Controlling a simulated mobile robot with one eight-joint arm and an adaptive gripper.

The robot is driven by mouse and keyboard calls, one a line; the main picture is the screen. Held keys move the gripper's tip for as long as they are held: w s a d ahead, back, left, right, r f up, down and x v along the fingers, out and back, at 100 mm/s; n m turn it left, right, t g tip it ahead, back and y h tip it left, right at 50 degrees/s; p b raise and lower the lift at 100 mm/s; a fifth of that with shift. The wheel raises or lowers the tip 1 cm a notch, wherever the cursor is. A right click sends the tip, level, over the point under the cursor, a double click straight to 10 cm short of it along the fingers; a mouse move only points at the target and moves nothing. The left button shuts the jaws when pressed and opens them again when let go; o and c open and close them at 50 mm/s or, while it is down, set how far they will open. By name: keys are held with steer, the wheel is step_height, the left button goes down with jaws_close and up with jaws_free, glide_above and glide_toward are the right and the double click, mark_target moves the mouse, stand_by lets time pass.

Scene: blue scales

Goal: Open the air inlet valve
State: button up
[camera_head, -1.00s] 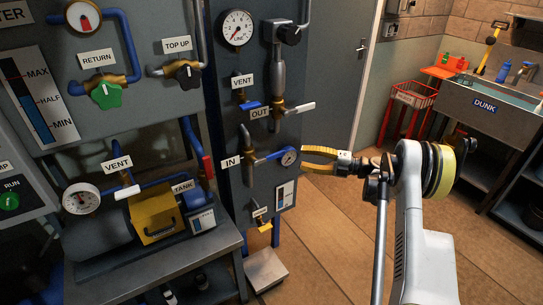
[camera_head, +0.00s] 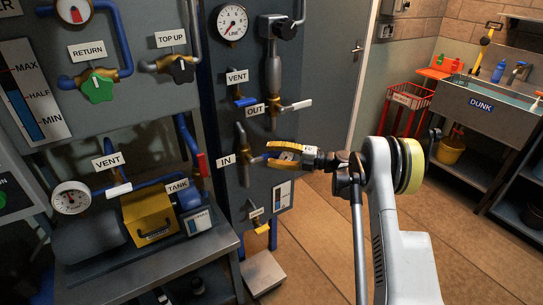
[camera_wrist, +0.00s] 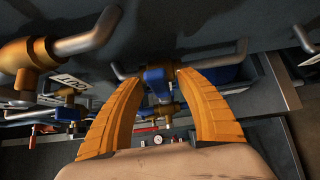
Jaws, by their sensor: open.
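The inlet valve, beside the IN label (camera_head: 227,160), is on the dark grey panel in the head view. A short piece of its blue lever (camera_head: 258,158) shows left of my fingertips; the rest is hidden by my gripper. My gripper (camera_head: 271,156) has yellow-orange fingers and reaches in from the right at the lever's height. In the wrist view my gripper (camera_wrist: 150,74) is open, and a blue part (camera_wrist: 157,84) with brass behind it lies between the two fingers. I cannot tell whether the fingers touch it.
The TANK unit and yellow box (camera_head: 148,215) stand on a bench at left. Floor at right is clear up to the sink (camera_head: 485,108).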

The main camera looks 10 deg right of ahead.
jaws_close()
steer(key=shift+r, duration=0.15)
